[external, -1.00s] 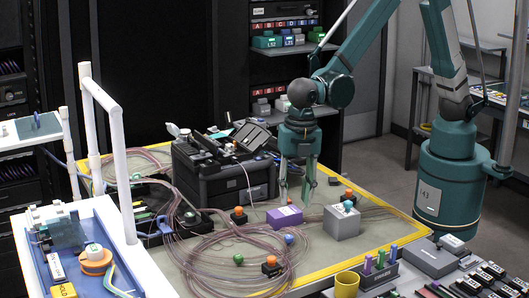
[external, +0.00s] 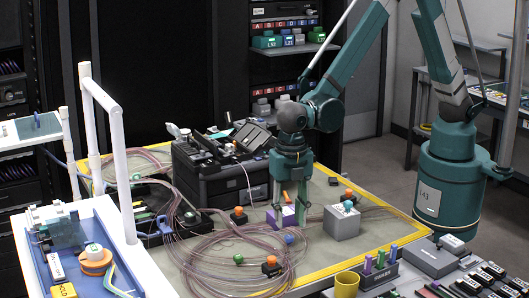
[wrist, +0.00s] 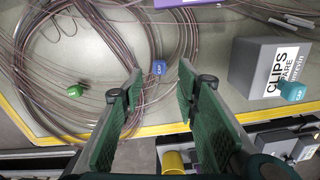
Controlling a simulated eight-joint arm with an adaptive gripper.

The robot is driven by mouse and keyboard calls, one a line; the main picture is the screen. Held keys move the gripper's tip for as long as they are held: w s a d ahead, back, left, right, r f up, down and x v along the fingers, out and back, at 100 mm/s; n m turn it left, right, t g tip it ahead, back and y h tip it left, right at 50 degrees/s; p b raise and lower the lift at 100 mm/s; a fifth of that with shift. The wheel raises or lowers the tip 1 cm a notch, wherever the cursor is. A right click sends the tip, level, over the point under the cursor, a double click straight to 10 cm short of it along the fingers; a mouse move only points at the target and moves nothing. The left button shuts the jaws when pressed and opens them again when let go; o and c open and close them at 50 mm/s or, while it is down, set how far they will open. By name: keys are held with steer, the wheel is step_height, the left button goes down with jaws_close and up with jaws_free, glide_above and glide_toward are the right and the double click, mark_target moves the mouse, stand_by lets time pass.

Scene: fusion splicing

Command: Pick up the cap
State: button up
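My gripper (external: 289,218) is open and points down over the table, in front of the purple box (external: 276,219). In the wrist view my gripper (wrist: 160,73) frames a blue cap (wrist: 159,68) between its fingertips in the picture; nothing is held. The blue cap also shows on the table in the external view (external: 289,239), below and apart from the fingers. A green cap (wrist: 75,91) lies to the left, also in the external view (external: 238,259). A teal cap (wrist: 292,91) sits on the grey clips box (wrist: 262,68). Which cap is meant cannot be told.
Loops of thin fibre (external: 215,262) lie around the caps. Orange-topped dark pieces (external: 271,266) stand nearby. The grey box (external: 341,224) is right of the gripper, and the black splicer case (external: 215,178) is behind. A yellow cup (external: 346,285) stands at the front.

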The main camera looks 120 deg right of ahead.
mark_target(289, 235)
steer(key=shift+f, duration=0.85)
steer(key=shift+f+b, duration=0.6)
steer(key=shift+f, duration=2)
steer(key=c, duration=0.7)
